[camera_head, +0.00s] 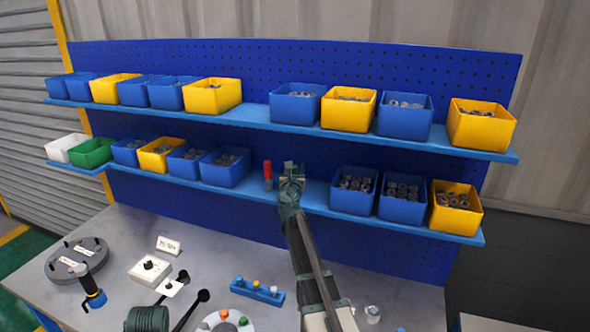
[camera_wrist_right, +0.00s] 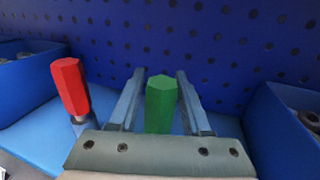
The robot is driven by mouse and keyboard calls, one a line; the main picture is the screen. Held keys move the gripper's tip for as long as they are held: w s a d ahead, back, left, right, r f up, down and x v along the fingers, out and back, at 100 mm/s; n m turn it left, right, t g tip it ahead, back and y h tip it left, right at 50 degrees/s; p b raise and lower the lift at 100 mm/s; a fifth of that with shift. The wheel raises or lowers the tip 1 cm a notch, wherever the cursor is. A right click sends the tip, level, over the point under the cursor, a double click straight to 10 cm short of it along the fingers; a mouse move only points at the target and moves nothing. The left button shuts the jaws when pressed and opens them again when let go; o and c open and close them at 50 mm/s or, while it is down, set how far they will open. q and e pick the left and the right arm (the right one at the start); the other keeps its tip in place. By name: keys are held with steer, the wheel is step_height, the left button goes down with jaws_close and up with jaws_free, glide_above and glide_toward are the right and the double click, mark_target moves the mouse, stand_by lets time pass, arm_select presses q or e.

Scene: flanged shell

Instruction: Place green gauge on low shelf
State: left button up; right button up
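The green gauge (camera_head: 288,167) is upright at the low shelf (camera_head: 314,199), in the gap between the bins. In the right wrist view its green hexagonal handle (camera_wrist_right: 161,103) is between my right gripper's fingers (camera_wrist_right: 160,85), with a narrow gap on each side. My right gripper (camera_head: 291,180) looks open around it. The gauge's lower end is hidden by the gripper, so I cannot tell if it touches the shelf. A red gauge (camera_head: 267,174) stands upright just to the left; it also shows in the right wrist view (camera_wrist_right: 70,86). My left gripper is out of view.
Blue bins stand on both sides of the gap, at left (camera_head: 225,168) and right (camera_head: 353,190). The upper shelf (camera_head: 250,115) runs above, before a blue pegboard (camera_head: 300,70). The bench (camera_head: 220,250) below holds a blue rack (camera_head: 257,290) and several tools.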

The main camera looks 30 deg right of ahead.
steer(key=shift+o, duration=0.7)
steer(key=shift+r, duration=0.1)
steer(key=shift+r, duration=0.2)
steer(key=v, duration=1.2)
steer(key=shift+s+f, duration=0.1)
